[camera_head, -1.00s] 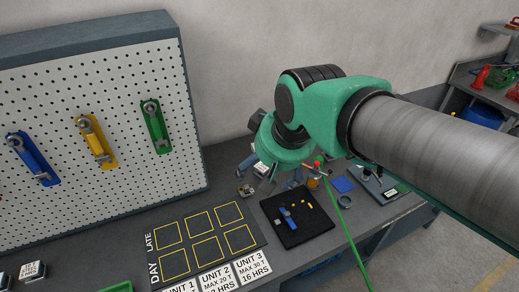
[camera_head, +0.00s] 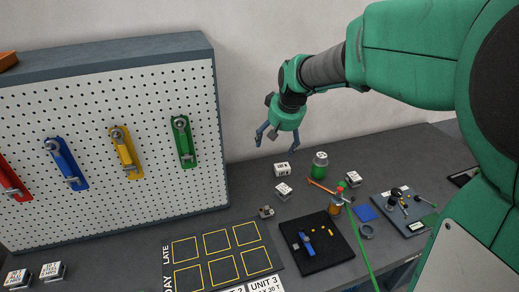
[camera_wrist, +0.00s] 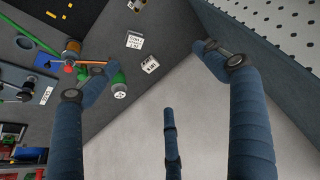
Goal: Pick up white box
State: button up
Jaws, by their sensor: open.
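Several small white boxes with black lettering are in view. One white box (camera_head: 282,169) sits on the grey bench near the back wall, and another white box (camera_head: 284,191) sits just in front of it. Both show in the wrist view, one box (camera_wrist: 150,64) closer to the wall edge and the other box (camera_wrist: 134,41) beside it. Two more boxes (camera_head: 18,277) (camera_head: 52,272) sit at the front left. My gripper (camera_head: 279,139) hangs above and behind the back pair, open and empty, its blue fingers spread and apart from every box. Which box is meant is unclear.
A green-and-white container (camera_head: 320,163) stands right of the back boxes, beside an orange-handled tool (camera_head: 322,187). A black mat (camera_head: 318,258) with a blue part lies in front. A pegboard (camera_head: 110,100) with coloured tools rises at left. Bench around the back boxes is partly clear.

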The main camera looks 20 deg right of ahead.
jog(key=w+d+f, duration=0.8)
jog(key=w+f, duration=0.3)
jog(key=f, duration=0.2)
jog(key=w+d+f, duration=0.8)
jog(key=w+f, duration=0.4)
jog(key=f, duration=0.2)
jog(key=shift+w+m, duration=0.3)
jog(key=shift+m, duration=0.1)
jog(key=shift+f+g, duration=0.2)
jog(key=shift+g, duration=0.1)
send_over(283, 166)
jog(key=s, duration=0.2)
jog(key=shift+s+a+f, duration=0.1)
jog(key=shift+a+f, duration=0.1)
jog(key=shift+f, duration=1.75)
jog(key=shift+s+a+f, duration=0.1)
jog(key=shift+a+f, duration=0.05)
jog(key=shift+f, duration=1.75)
jog(key=shift+b+x, duration=0.65)
jog(key=shift+x, duration=1.9)
jog(key=shift+d, duration=0.15)
